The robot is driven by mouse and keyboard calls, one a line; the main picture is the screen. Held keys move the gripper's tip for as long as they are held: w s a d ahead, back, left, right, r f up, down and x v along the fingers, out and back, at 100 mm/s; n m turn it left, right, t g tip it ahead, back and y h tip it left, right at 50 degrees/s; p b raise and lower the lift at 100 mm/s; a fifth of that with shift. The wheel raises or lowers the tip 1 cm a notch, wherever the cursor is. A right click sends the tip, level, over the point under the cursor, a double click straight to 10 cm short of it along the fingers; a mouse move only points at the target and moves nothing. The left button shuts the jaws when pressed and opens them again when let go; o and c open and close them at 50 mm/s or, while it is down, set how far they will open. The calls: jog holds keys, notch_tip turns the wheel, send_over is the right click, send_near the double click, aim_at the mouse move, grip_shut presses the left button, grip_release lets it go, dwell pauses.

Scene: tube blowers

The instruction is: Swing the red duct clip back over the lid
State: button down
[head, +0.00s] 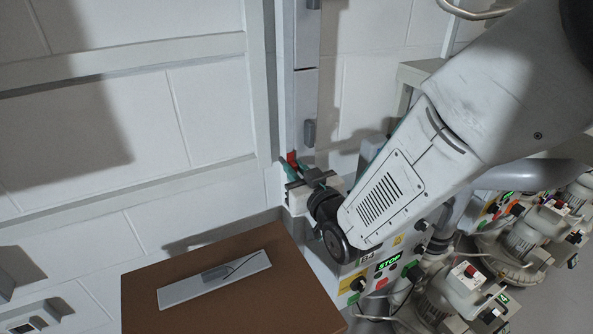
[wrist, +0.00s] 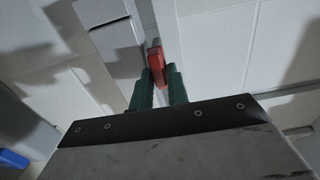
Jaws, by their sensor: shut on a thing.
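The red duct clip (head: 291,157) is at the lower part of the grey vertical duct (head: 305,92), by the wall corner. In the wrist view the red clip (wrist: 155,54) stands up between the tips of my two green fingers. My gripper (head: 293,170) is shut on it; the fingers also show in the wrist view (wrist: 159,82). The fingers hide the lower part of the clip. The grey duct front with dark handle-like pieces (head: 310,132) runs upward just above the clip. I cannot tell how far the clip lies over the lid.
A brown-topped table (head: 215,310) with a flat grey plate (head: 215,281) stands below left of my gripper. A blower unit labelled B4 with a green STOP display (head: 389,261) is right below my arm. More blowers (head: 525,235) stand at right. White wall panels fill the left.

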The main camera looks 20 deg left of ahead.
jog(key=shift+m, duration=0.4)
jog(key=m, duration=0.5)
jog(key=w+d+f+m, duration=0.1)
jog(key=m, duration=0.5)
jog(key=f+m, duration=0.1)
jog(key=m, duration=0.4)
jog(key=shift+w+d+m, duration=0.15)
jog(key=shift+w+m, duration=0.1)
jog(key=shift+m, duration=0.15)
jog(key=shift+f, duration=0.1)
jog(key=c, duration=1.4)
grip_release()
jog(key=shift+c, duration=0.2)
jog(key=shift+s+d, duration=0.1)
